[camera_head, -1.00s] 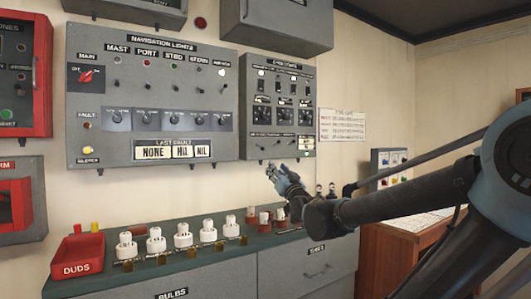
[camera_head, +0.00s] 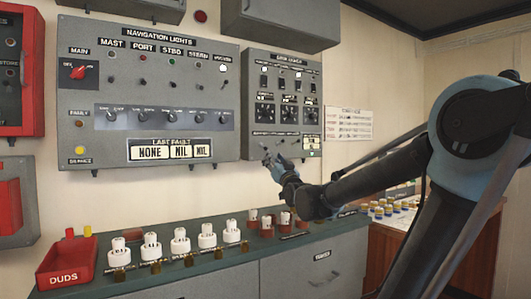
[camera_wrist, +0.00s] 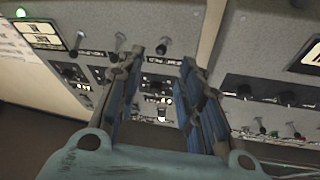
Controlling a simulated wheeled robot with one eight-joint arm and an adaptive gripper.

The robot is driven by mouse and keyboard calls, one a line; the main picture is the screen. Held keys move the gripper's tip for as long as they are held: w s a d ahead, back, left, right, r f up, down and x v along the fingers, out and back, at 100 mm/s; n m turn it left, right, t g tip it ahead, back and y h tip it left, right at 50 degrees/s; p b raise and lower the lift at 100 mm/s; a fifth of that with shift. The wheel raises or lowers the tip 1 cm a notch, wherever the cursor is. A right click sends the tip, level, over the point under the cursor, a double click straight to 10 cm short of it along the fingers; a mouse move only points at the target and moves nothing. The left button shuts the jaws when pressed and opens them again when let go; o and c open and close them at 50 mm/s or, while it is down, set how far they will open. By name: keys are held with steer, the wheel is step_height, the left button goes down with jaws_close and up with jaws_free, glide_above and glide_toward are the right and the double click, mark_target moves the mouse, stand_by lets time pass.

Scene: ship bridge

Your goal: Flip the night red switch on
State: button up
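The grey panel (camera_head: 246,103) on the right of the wall has a bottom row of small toggle switches. Its labels are too small to read, so I cannot tell which switch is night red. My gripper (camera_head: 271,159) is at this panel's lower left edge. In the wrist view my gripper (camera_wrist: 162,57) has its two fingers spread, with nothing held. The toggle nearest the navigation panel (camera_wrist: 163,45) shows between the fingertips; I cannot tell whether they touch it. Two more toggles in that row, the middle one (camera_wrist: 120,41) and the outer one (camera_wrist: 78,40), show to its left.
The navigation lights panel (camera_head: 80,128) is close on the left, with more toggles. Below are a green-topped counter (camera_head: 215,262) with several white bulbs and a red duds bin (camera_head: 66,262). A grey box (camera_head: 282,22) hangs above.

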mark_target(266, 148)
steer(key=x, duration=1)
steer(key=shift+w+a+r, duration=0.1)
steer(key=shift+w+a, duration=0.1)
steer(key=shift+w, duration=0.15)
jaws_close()
